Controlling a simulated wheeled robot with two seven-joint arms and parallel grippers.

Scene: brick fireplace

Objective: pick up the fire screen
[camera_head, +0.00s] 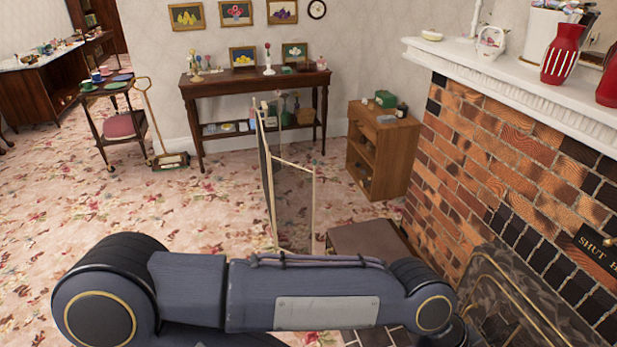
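A folding screen (264,190) with thin pale frames stands upright on the carpet in the middle of the view. It looks like the fire screen. One panel is dark and seen nearly edge-on, and the other is see-through and angled to the right. One of my arms crosses the bottom of the view in front of it and appears to overlap its lower end. Neither gripper shows, and nothing is seen holding the screen.
The brick fireplace (480,170) with its white mantel (520,85) fills the right side. A low brown box or stool (370,240) stands right of the screen, with a wooden cabinet (398,155) behind. A dark side table (225,85) lines the wall. Carpet (190,215) at left is clear.

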